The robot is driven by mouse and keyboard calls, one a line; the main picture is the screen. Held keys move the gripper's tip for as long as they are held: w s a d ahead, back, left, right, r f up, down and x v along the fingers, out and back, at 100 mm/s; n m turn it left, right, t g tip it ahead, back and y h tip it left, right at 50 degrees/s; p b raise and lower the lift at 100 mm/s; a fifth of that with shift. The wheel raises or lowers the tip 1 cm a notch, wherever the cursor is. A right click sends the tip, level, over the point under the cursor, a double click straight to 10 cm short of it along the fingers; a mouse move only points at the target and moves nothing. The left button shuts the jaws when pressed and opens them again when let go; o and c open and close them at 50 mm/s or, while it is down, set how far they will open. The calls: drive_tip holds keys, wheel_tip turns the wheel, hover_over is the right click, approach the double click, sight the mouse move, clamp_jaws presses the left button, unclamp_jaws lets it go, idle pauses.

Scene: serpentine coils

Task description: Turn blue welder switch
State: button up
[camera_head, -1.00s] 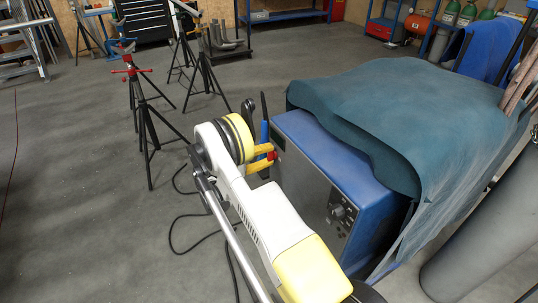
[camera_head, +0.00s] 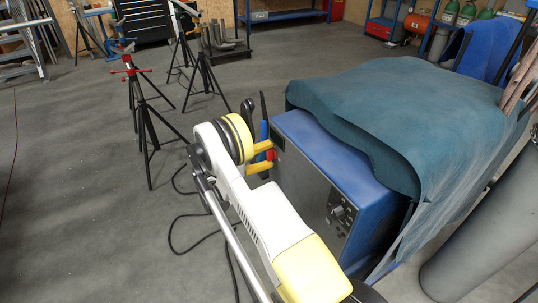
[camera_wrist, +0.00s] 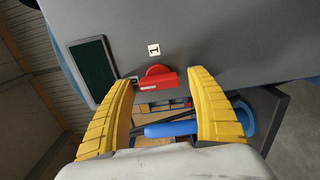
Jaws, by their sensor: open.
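The blue welder (camera_head: 352,168) stands on the floor, its grey front panel (camera_wrist: 230,40) facing my arm. Its red switch (camera_wrist: 158,80) sits on this panel, with a white label "1" above it in the wrist view and a smaller label at its left. The switch's handle lies about level in that view. My gripper (camera_wrist: 162,84) is open, with one yellow finger on each side of the switch. A gap shows on both sides, so I see no clear contact. In the head view my gripper (camera_head: 269,155) is at the panel's far upper corner, partly hiding the switch.
A dark green cloth (camera_head: 400,110) drapes over the welder's top. A grey cylinder (camera_head: 485,235) stands at the right. Black cables (camera_head: 190,245) lie on the floor beside my arm. Tripod stands (camera_head: 145,110) are at the left, with open floor around them.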

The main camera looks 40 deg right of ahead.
drive_tip(key=v, duration=1.2)
drive_tip(key=s+a+r+n+t+y, duration=0.1)
drive_tip(key=a+r+n+t+y, duration=0.2)
drive_tip(key=r, duration=0.5)
drive_tip(key=a+r+t+y, duration=0.1)
drive_tip(key=r+t+y, duration=0.25)
drive_tip(key=r, duration=0.45)
drive_tip(key=s+a+r+t+y, duration=0.2)
drive_tip(key=s+a+y, duration=0.3)
drive_tip(key=s+a, duration=0.4)
drive_tip(key=s+a+r+t+y, duration=0.2)
drive_tip(key=s+a+y, duration=0.4)
drive_tip(key=s+a, duration=0.4)
drive_tip(key=s+t, duration=0.1)
drive_tip(key=s, duration=0.2)
drive_tip(key=shift+s, duration=0.25)
drive_tip(key=shift+a, duration=0.15)
